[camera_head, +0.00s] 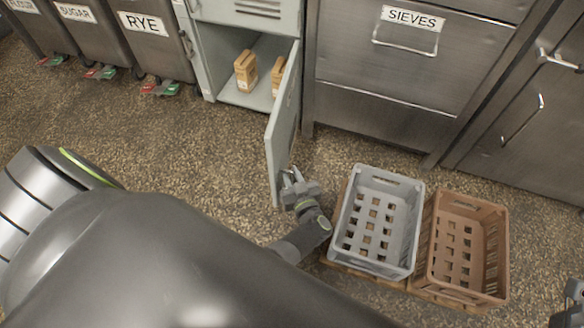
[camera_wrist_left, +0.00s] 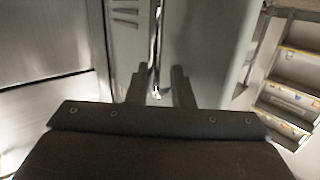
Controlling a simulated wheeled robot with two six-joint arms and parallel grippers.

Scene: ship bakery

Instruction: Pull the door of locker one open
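The pale grey-green door (camera_head: 283,125) of the lower locker stands wide open, swung out from the locker (camera_head: 208,50) towards me. Its inside is visible, with two small tan packages (camera_head: 246,70) on the floor of the compartment. My left gripper (camera_head: 290,178) is at the door's free edge, low down. In the left wrist view its two fingers (camera_wrist_left: 158,92) are apart, with a narrow bright upright strip between them; I cannot tell whether that is handle or door edge. Gaps show beside the strip. Part of my right gripper (camera_head: 570,298) shows at the lower right corner.
A grey crate (camera_head: 415,225) and a brown crate (camera_head: 499,270) stand on the floor just right of my left gripper. A steel drawer cabinet labelled SIEVES (camera_head: 390,85) is behind them. Bins, one labelled RYE (camera_head: 150,50), stand at the upper left. Speckled floor left of the door is clear.

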